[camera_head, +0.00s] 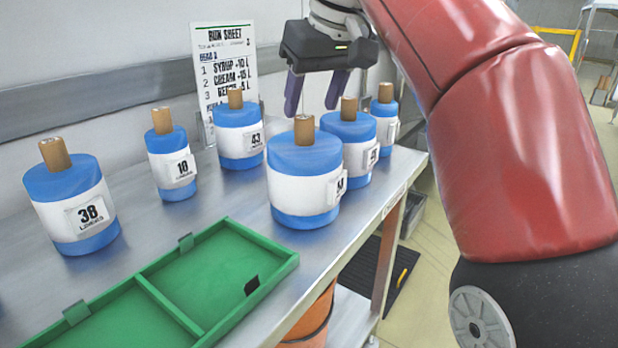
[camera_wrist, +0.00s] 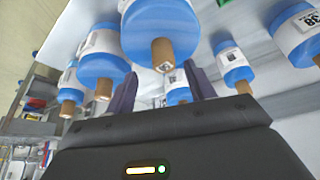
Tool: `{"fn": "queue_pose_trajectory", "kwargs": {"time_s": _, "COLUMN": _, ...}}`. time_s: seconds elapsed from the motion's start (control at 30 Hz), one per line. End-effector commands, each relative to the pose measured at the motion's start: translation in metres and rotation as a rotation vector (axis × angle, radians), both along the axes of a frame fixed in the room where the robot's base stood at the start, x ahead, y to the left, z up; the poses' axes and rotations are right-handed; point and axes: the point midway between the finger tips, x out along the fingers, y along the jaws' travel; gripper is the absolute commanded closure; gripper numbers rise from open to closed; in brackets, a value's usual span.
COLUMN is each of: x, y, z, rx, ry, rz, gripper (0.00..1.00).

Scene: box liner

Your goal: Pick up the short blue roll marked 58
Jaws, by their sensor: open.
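Several blue rolls with white bands and brown cores stand upright on the metal table. Which one is marked 58 I cannot tell for sure. Three have labels turned to the right and hard to read: a large front roll (camera_head: 305,158), a roll behind it (camera_head: 349,128), and a far roll (camera_head: 384,109). The front roll also shows large in the wrist view (camera_wrist: 160,28). My gripper (camera_head: 316,101) is open and empty, fingers pointing down, above and behind the front roll. Its fingers also show in the wrist view (camera_wrist: 161,88), apart from any roll in grip.
Other rolls read 38 (camera_head: 72,200), apparently 10 (camera_head: 172,160), and 43 (camera_head: 238,130). A green divided tray (camera_head: 272,268) lies at the table's front. A run sheet (camera_head: 224,65) stands at the back. The table's right edge is close to the unreadable rolls.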

Motion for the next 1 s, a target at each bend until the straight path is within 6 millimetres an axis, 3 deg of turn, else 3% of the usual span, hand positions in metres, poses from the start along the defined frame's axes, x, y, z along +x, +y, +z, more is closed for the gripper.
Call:
{"fn": "queue_pose_trajectory", "kwargs": {"time_s": 0.1, "x": 0.003, "y": 0.007, "z": -0.02, "rx": -0.001, "ry": 0.002, "rz": 0.002, "gripper": 0.46}}
{"fn": "queue_pose_trajectory", "kwargs": {"time_s": 0.3, "x": 0.012, "y": 0.013, "z": -0.042, "rx": 0.0, "ry": 0.0, "rz": 0.0, "gripper": 0.46}}
{"fn": "queue_pose_trajectory", "kwargs": {"time_s": 0.6, "x": 0.013, "y": 0.014, "z": -0.043, "rx": 0.0, "ry": -0.001, "rz": 0.0, "gripper": 0.47}}
{"fn": "queue_pose_trajectory", "kwargs": {"time_s": 1.0, "x": 0.013, "y": 0.014, "z": -0.043, "rx": 0.0, "ry": -0.001, "rz": 0.0, "gripper": 0.99}}
